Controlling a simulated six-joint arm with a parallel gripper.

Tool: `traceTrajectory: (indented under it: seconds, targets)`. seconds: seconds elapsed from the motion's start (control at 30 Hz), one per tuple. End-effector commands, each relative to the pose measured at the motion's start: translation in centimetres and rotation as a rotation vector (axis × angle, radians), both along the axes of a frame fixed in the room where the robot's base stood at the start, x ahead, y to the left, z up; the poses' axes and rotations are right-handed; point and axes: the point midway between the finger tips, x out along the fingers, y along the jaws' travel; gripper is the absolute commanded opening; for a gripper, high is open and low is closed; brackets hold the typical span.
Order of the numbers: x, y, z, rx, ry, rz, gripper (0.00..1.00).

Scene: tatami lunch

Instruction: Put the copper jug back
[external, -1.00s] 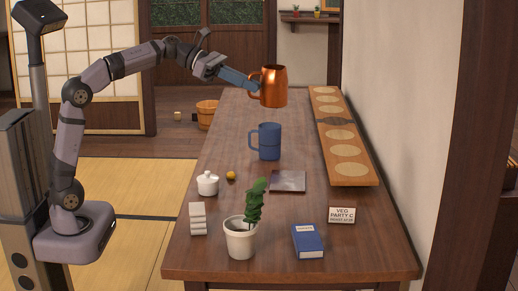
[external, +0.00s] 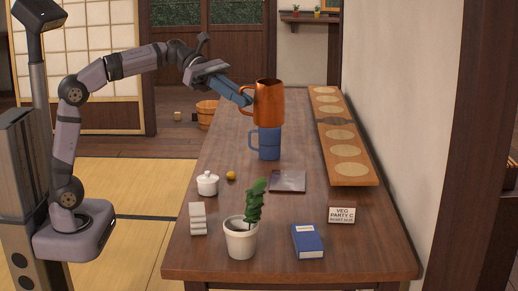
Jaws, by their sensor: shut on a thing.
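The copper jug (external: 270,102) is upright in the external view, held up by my gripper (external: 246,98), which is shut on it at its left, handle side. The fingers hide part of the handle. The blue mug (external: 268,143) stands on the table behind or below the jug in the picture, and the jug's lower part overlaps the mug's top. I cannot tell whether the two touch. A wooden board with a row of pale round spots (external: 346,151) lies along the table's right side, and nothing stands on it.
A dark square tile (external: 289,181), white lidded pot (external: 208,184), small yellow ball (external: 231,175), potted plant (external: 240,240), blue book (external: 307,241), sign (external: 342,215) and white stacked block (external: 198,218) occupy the near table (external: 270,264). The far table end is clear.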

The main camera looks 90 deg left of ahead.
Motion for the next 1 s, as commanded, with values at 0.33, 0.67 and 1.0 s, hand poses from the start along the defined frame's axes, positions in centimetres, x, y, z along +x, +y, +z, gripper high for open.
traceTrajectory:
  seconds: [0.33, 0.67, 1.0]
  targets:
    - [-0.1, 0.0, -4.8, -0.004, 0.003, 0.002, 0.00]
    - [-0.1, 0.0, -13.1, -0.006, 0.002, 0.004, 0.00]
    - [0.0, 0.0, -16.2, -0.002, -0.004, 0.002, 0.00]
